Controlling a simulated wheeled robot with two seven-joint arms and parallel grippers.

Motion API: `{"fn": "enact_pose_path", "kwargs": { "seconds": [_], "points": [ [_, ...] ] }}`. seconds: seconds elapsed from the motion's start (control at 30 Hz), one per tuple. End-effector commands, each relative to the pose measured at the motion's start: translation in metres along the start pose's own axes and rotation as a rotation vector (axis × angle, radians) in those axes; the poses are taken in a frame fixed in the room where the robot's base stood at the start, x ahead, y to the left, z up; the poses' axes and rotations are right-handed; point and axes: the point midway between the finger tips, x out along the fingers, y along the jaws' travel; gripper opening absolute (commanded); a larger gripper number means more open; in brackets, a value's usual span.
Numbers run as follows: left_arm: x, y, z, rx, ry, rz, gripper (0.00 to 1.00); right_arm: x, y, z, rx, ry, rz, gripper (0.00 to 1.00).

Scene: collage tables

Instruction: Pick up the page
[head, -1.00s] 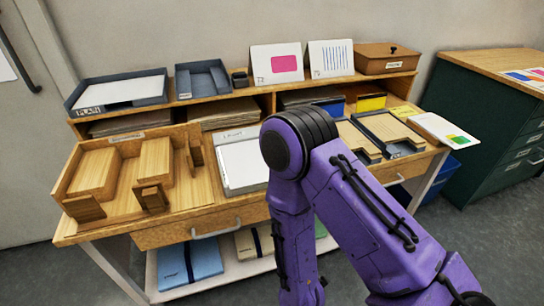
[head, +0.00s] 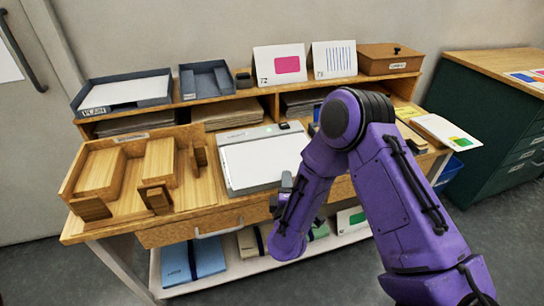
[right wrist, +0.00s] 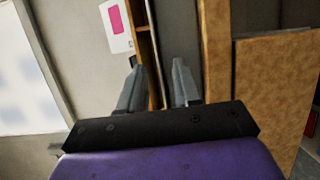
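Several things could be the page. A white sheet (head: 125,92) lies in the dark tray labelled PLAIN on the upper shelf. A white page with coloured blocks (head: 447,131) lies at the table's right end. Two white cards stand upright on the shelf, one with a pink block (head: 279,64) and one with blue lines (head: 334,59). My right gripper (head: 284,190) is at the front edge of the flat white-topped pad (head: 262,160). In the right wrist view its two fingers (right wrist: 157,85) are apart with nothing between them. My left gripper is not in view.
A wooden holder (head: 110,175) with blocks fills the table's left. A small dark tray (head: 207,80) and a brown lidded box (head: 390,58) stand on the shelf. My right arm hides part of the table's right side. A green cabinet (head: 490,120) stands at right.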

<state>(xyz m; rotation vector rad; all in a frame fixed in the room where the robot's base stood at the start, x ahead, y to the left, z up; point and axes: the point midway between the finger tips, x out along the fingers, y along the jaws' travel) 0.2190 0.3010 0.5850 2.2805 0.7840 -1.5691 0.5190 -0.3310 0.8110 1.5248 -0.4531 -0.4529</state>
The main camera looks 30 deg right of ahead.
Motion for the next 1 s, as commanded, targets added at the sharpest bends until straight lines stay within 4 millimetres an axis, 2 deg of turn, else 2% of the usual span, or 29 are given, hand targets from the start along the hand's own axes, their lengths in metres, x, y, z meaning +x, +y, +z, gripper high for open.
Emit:
{"fn": "enact_pose_path", "kwargs": {
  "seconds": [0.2, 0.27, 0.3, 0.73, 0.87, 1.0],
  "points": [
    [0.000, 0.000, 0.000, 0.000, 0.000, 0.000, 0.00, 0.002, 0.000, 0.000, 0.000, 0.001, 0.000, 0.33],
    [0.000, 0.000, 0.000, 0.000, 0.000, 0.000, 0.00, 0.001, 0.000, 0.000, 0.000, 0.001, 0.000, 0.13],
    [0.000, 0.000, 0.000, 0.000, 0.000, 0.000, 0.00, 0.001, 0.000, 0.000, 0.000, 0.001, 0.000, 0.00],
    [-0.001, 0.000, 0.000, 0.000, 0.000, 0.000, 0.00, 0.001, 0.003, -0.001, 0.000, 0.002, 0.000, 0.00],
    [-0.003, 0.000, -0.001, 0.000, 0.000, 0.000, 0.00, 0.002, 0.018, -0.001, 0.000, 0.001, 0.002, 0.00],
    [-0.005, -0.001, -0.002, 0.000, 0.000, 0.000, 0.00, -0.004, 0.043, 0.005, -0.002, 0.004, 0.002, 0.00]
  ]
}}
